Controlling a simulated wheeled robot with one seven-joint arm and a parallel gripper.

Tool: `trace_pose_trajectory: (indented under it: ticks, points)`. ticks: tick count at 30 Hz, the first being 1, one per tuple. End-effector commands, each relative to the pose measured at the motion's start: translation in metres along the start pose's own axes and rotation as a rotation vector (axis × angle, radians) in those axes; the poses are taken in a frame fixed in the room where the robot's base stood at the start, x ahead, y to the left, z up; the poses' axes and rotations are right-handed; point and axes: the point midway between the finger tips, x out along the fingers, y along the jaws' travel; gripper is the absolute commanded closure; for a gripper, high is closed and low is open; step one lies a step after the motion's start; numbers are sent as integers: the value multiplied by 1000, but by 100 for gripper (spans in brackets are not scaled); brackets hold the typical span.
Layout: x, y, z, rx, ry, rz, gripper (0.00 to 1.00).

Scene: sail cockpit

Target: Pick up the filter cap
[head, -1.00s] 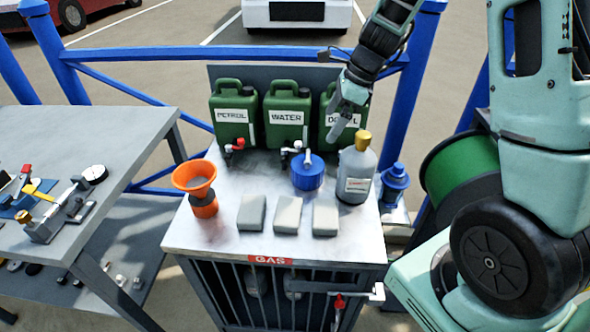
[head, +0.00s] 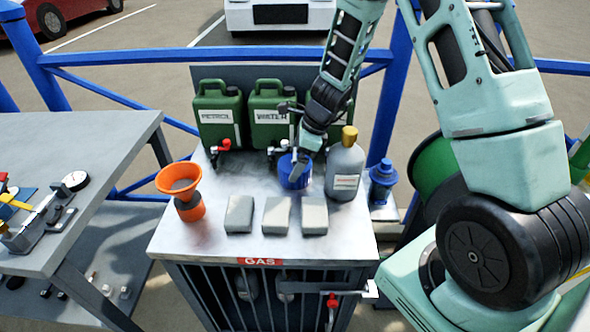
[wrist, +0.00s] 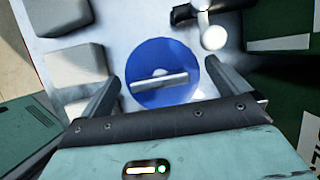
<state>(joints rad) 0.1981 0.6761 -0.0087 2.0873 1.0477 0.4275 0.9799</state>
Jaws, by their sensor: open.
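The filter cap is a round blue piece (head: 293,172) with a pale bar across its top, standing on the metal cabinet top in front of the green cans. In the wrist view the blue cap (wrist: 162,58) lies between the two fingers, with its bar (wrist: 160,81) running roughly from finger to finger. My gripper (head: 299,160) is over the cap in the head view and hides part of it. In the wrist view my gripper (wrist: 162,84) is open, one finger at each side of the cap. I cannot tell whether the fingers touch it.
A grey bottle with a gold cap (head: 345,170) stands close to the right. An orange funnel (head: 181,184) stands left. Several grey blocks (head: 277,214) lie in front. Green cans (head: 221,113) and their taps (head: 224,146) are behind. A side table (head: 90,145) is at left.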

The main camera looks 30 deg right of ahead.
Motion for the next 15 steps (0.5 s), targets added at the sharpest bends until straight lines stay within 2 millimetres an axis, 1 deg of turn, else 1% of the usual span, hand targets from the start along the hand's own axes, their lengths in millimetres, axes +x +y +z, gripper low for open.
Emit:
trace_pose_trajectory:
  ticks: [1, 3, 6, 14, 15]
  points:
    - [9, -1, -1, 1, 0, 3, 0]
    - [18, -1, -1, 1, 0, 1, 0]
    - [26, -1, 0, -1, -1, 2, 0]
    - [28, -1, 0, -1, -1, 0, 0]
    - [28, -1, 0, -1, -1, 0, 11]
